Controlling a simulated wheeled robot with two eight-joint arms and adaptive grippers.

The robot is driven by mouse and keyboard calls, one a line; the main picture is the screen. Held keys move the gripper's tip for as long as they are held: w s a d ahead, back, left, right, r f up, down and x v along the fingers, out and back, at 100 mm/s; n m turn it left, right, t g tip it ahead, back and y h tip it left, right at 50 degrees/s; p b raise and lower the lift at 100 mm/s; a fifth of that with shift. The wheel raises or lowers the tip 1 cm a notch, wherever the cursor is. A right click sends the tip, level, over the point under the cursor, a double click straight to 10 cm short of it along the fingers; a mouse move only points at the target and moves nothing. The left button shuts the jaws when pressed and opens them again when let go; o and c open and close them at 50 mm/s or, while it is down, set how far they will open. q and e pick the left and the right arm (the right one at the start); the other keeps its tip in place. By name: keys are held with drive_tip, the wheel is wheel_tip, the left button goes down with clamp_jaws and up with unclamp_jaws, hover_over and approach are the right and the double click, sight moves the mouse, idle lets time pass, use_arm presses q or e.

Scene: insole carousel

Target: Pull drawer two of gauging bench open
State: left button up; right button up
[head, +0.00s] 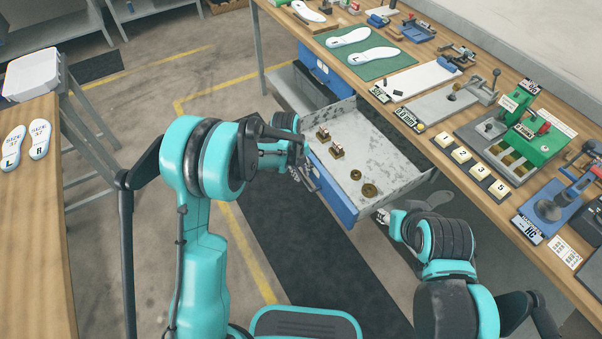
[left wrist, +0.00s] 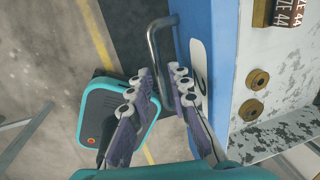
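The gauging bench (head: 437,125) runs along the right of the head view. One of its drawers, with a blue front (head: 330,188) and grey worn inside, stands pulled out. My left gripper (head: 298,160) is at this front. A white plate (left wrist: 199,65) is on the front beside the handle. My right gripper (head: 384,215) is near the drawer's right corner, its fingers too small to judge.
Small brass blocks (head: 337,151) and round brass pieces (head: 369,190) lie in the drawer. Another blue drawer front (head: 327,72) is farther back, under the bench top. A wooden table (head: 38,210) with insoles stands at left. The floor between is clear.

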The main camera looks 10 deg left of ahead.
use_arm(q)
wheel_tip(320, 180, up, 11)
drive_tip(key=s+a, duration=0.1)
drive_tip(key=shift+s+a, duration=0.15)
drive_tip(key=shift+a, duration=0.2)
drive_tip(key=s+a+r+n+t, duration=0.3)
drive_tip(key=s+a+r+n, duration=0.3)
drive_tip(key=s+r+n, duration=0.6)
drive_tip(key=s+a+f+n+t+y, duration=0.1)
drive_tip(key=s+a+n, duration=0.1)
drive_tip(key=s+n, duration=0.3)
drive_tip(key=s+a+f+n+t, duration=0.1)
drive_tip(key=s+n, duration=0.4)
drive_tip(key=n, duration=0.6)
drive_tip(key=shift+s+a+f+n+t+y, duration=0.3)
drive_tip(key=shift+s+a+f+t+y, duration=0.15)
drive_tip(key=shift+f, duration=0.3)
